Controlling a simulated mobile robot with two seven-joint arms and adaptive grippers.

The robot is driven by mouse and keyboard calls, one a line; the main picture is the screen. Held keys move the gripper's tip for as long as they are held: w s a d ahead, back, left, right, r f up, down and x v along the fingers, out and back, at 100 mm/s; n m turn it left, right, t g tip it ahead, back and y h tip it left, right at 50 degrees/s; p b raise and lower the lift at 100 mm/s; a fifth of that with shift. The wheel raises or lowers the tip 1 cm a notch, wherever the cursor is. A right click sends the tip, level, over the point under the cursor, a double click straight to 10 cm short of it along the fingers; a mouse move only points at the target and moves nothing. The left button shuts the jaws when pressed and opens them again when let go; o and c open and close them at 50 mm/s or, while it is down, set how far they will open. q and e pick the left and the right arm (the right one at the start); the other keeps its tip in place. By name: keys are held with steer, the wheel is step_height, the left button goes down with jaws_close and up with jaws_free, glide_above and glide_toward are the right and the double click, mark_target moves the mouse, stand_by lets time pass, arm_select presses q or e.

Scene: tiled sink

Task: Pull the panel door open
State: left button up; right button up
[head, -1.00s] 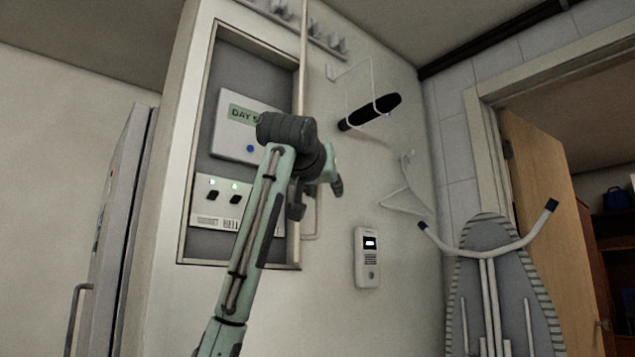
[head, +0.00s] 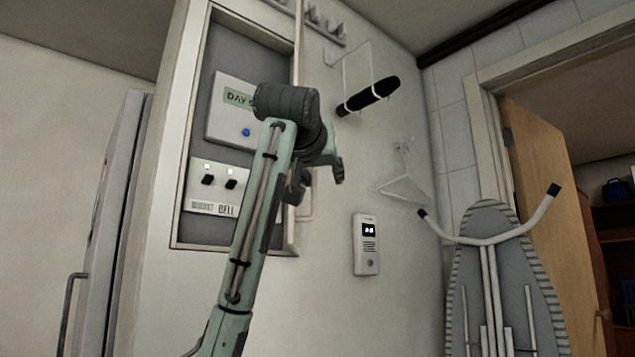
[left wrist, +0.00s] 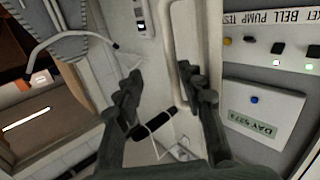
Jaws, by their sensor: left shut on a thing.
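The panel (head: 225,150) is a recessed grey box in the wall with a "DAY" display, switches and a "BELL" label; it also shows in the left wrist view (left wrist: 262,110). The panel door (head: 298,45) shows as a thin pale edge along the box's right side; how far it stands open is hard to tell. Its pale handle (left wrist: 184,60) runs between the fingers in the left wrist view, close to the right finger. My left gripper (head: 318,180) is shut on the handle, and my wrist hides part of the door edge and panel. My right gripper is out of view.
An intercom (head: 366,244) is on the wall right of the panel. A black roll (head: 368,97) in a wire holder and a white hanger (head: 405,188) hang above it. An ironing board (head: 487,270) stands before a wooden door (head: 545,190). A tall cabinet (head: 105,220) is at left.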

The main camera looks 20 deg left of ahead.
arm_select(q)
steer(key=d+v, duration=0.1)
steer(key=v, duration=0.7)
steer(key=w+d+v, duration=0.1)
steer(key=d+v, duration=0.1)
steer(key=v, duration=0.7)
steer(key=shift+s+d+m+h+b, duration=0.3)
steer(key=shift+s+d+h, duration=0.05)
steer(key=shift+d+h, duration=0.05)
steer(key=shift+r, duration=0.1)
